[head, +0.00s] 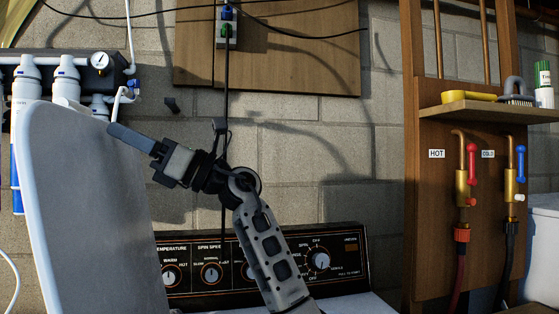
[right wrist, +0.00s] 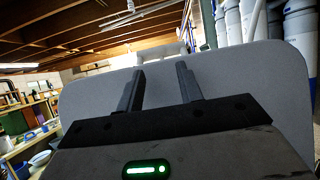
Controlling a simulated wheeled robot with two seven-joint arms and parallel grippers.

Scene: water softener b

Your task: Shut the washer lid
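The washer lid (head: 92,200) stands raised at the left of the head view, a grey panel with a pale rim. It fills much of the right wrist view (right wrist: 265,85) as a broad grey face behind my fingers. My right gripper (head: 120,132) is in front of the lid's inner face near its upper right edge. In the right wrist view its two fingers (right wrist: 158,75) are apart with nothing between them. I cannot tell whether a fingertip touches the lid. The washer's control panel (head: 205,270) is below, partly hidden by my right arm. My left gripper is not in view.
White filter canisters (head: 68,82) with a gauge hang on the wall behind the lid. A wooden panel with hot and cold taps (head: 462,185) and a small shelf (head: 490,110) stands at the right. A cord (head: 227,90) hangs from the wall outlet behind my arm.

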